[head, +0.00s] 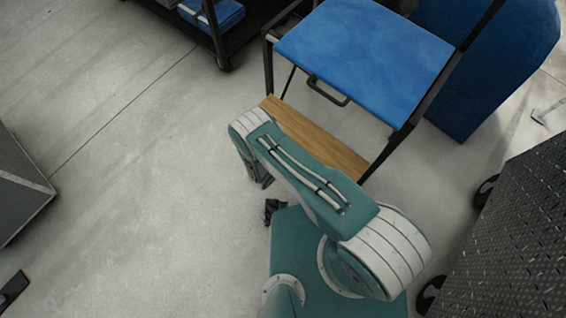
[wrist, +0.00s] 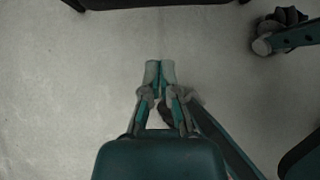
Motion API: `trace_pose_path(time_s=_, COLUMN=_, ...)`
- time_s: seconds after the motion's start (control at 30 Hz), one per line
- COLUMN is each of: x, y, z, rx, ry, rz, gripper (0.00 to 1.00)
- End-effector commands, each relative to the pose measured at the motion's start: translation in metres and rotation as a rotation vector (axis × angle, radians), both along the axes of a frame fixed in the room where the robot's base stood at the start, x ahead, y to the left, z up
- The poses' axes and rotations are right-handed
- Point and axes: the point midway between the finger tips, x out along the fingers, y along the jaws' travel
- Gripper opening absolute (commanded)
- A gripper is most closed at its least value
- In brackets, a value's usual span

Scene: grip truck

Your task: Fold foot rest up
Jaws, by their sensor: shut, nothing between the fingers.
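The foot rest is a wooden board (head: 322,142) low at the front of a tall chair with a blue seat (head: 365,45). The board lies out flat, and my arm covers part of its near edge. In the wrist view my gripper (wrist: 160,66) has its two pale fingertips together, with nothing between them. It points over bare floor. A dark edge (wrist: 140,3) crosses the top of that view; I cannot tell if it is the foot rest. In the head view my gripper is hidden behind my arm, so its gap to the board is unclear.
A dark handle (head: 328,91) sticks out below the seat's front edge. A black cart (head: 222,62) with blue items stands at the top left. A dark perforated case on wheels (head: 515,240) is at the right. A grey box (head: 20,190) is at the left. The floor between is clear.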

Motion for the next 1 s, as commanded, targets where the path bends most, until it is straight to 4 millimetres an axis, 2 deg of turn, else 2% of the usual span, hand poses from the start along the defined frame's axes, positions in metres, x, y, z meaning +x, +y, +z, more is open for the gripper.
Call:
trace_pose_path(time_s=0.2, x=0.017, y=-0.016, z=-0.025, rx=0.002, ry=0.0, rz=-0.004, gripper=0.0)
trace_pose_path(time_s=0.5, x=0.031, y=-0.025, z=-0.047, rx=0.0, ry=-0.001, rz=-0.004, gripper=0.0)
trace_pose_path(time_s=0.8, x=0.035, y=-0.027, z=-0.018, rx=0.0, ry=-0.001, rz=-0.001, gripper=0.0)
trace_pose_path(time_s=1.0, x=0.037, y=-0.029, z=-0.006, rx=0.001, ry=-0.001, rz=-0.002, gripper=0.0)
